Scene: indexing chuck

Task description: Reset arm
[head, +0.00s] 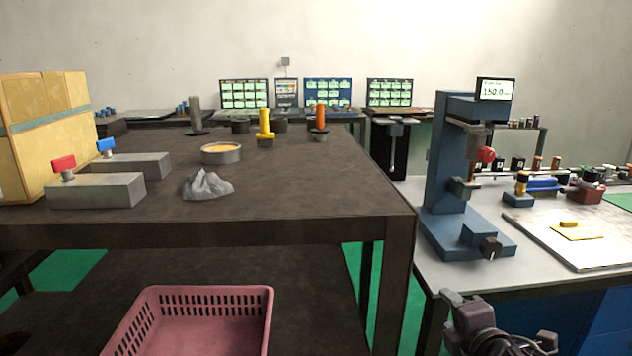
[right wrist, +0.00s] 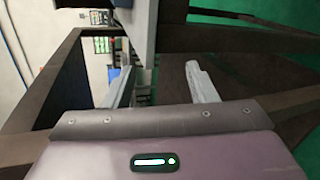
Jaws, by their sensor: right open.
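My right gripper (head: 498,322) is low at the bottom right of the head view, in front of the white-topped table's near edge. In the right wrist view its two grey fingers (right wrist: 161,86) stand apart, with nothing held between them. My left gripper is in neither view. A blue upright machine (head: 452,160) with a lit display (head: 496,90) stands on the white table, behind and above my right gripper.
A dark table (head: 300,205) fills the left, carrying grey blocks, a round dish (head: 221,153), crumpled grey material (head: 207,185) and a yellow box (head: 45,135). A pink basket (head: 200,300) is below its front edge. A pale board (head: 575,235) lies on the white table (head: 440,270).

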